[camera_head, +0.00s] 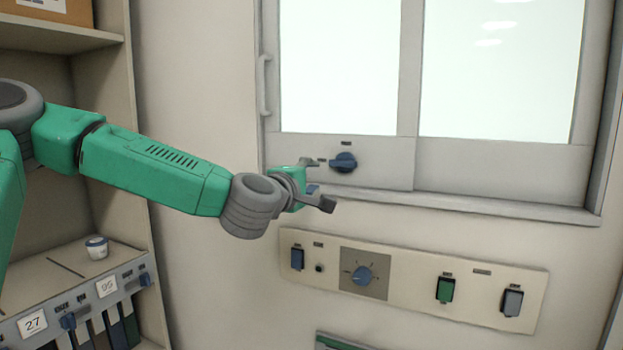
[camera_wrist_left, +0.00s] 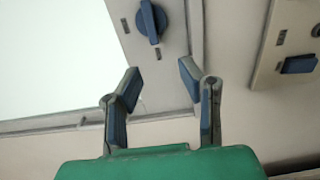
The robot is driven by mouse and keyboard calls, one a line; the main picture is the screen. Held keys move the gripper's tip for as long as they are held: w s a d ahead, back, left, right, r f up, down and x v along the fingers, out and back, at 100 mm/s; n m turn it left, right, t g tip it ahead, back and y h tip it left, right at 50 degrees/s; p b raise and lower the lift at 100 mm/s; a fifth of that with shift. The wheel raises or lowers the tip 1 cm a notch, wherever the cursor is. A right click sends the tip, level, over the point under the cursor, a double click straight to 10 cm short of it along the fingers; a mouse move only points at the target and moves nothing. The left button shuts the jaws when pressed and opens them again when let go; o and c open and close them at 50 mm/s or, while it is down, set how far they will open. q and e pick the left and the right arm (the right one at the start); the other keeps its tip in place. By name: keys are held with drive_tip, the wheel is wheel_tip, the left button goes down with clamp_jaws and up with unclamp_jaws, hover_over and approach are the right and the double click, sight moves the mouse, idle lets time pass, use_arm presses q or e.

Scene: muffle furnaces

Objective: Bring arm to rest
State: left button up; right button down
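My left arm (camera_head: 150,168) comes in from the left, green and grey, and reaches across the wall. My left gripper (camera_head: 322,182) is in front of the window frame's lower edge, below and left of a blue knob (camera_head: 344,162). In the left wrist view the gripper (camera_wrist_left: 160,82) has its two fingers spread apart with nothing between them. The blue knob (camera_wrist_left: 151,20) shows beyond the fingertips there, apart from them. My right gripper is not in view.
A glazed sliding panel (camera_head: 338,65) has a handle (camera_head: 263,85) on its left. Below is a control panel (camera_head: 410,280) with a dial (camera_head: 362,275) and several switches.

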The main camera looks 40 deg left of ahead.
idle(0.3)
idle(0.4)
use_arm(q)
drive_tip(key=s+d+f+m+g+h, duration=0.2)
drive_tip(key=s+d+f+m+g, duration=0.15)
drive_tip(key=f, duration=0.75)
drive_tip(key=s+d+f+m+g+h, duration=0.1)
drive_tip(key=s+d+f+m+g, duration=0.3)
drive_tip(key=f, duration=0.8)
drive_tip(key=s+d+f+m+h, duration=0.2)
drive_tip(key=d+f+m, duration=0.35)
drive_tip(key=f, duration=0.55)
drive_tip(key=s+f+m+g, duration=0.3)
drive_tip(key=s+f, duration=0.3)
drive_tip(key=s, duration=0.3)
drive_tip(key=s+d+f+m+g, duration=0.1)
drive_tip(key=s+f+m+g, duration=0.1)
drive_tip(key=s+f, duration=0.3)
drive_tip(key=s+f+m+g, duration=0.3)
drive_tip(key=s+f, duration=0.3)
drive_tip(key=s, duration=0.7)
drive_tip(key=shift+d+f+m+g+y, duration=0.2)
drive_tip(key=shift+f+m+g+y, duration=0.15)
drive_tip(key=shift+g, duration=0.2)
drive_tip(key=shift+w, duration=0.2)
